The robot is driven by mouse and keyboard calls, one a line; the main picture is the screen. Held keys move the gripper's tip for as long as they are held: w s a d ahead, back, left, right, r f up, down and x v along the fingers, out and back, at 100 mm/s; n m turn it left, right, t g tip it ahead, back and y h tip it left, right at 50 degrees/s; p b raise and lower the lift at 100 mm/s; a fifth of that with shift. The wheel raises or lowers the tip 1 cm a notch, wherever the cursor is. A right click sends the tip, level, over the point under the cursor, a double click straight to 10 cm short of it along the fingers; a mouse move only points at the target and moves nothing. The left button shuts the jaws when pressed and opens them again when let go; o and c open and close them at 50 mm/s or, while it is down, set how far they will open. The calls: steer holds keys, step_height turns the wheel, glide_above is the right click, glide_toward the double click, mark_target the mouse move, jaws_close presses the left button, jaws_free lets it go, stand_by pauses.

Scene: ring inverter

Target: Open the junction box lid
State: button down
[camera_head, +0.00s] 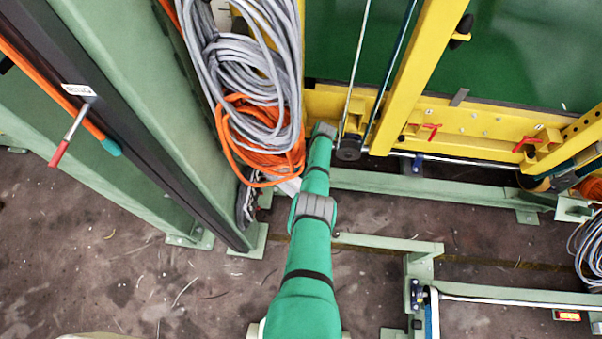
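My green arm (305,265) reaches from the bottom middle up to a grey-capped joint near the yellow frame. I cannot make out my gripper; it appears hidden behind or beyond the arm. No junction box or lid can be clearly identified. A small pale piece (290,187) shows just left of the arm, below the orange cable, partly covered; I cannot tell what it is.
Grey cable coils (245,75) and an orange cable (262,140) hang left of the arm. A green post (130,90) stands at left. A yellow frame (470,120) with red handles and low green rails (440,187) lie right. Brown floor (130,285) is open lower left.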

steer(key=shift+w+a+r, duration=0.1)
steer(key=shift+a+r, duration=0.05)
steer(key=shift+a, duration=0.3)
steer(key=c, duration=1.7)
jaws_free()
steer(key=shift+a, duration=0.25)
steer(key=shift+o, duration=0.2)
steer(key=shift+d, duration=0.4)
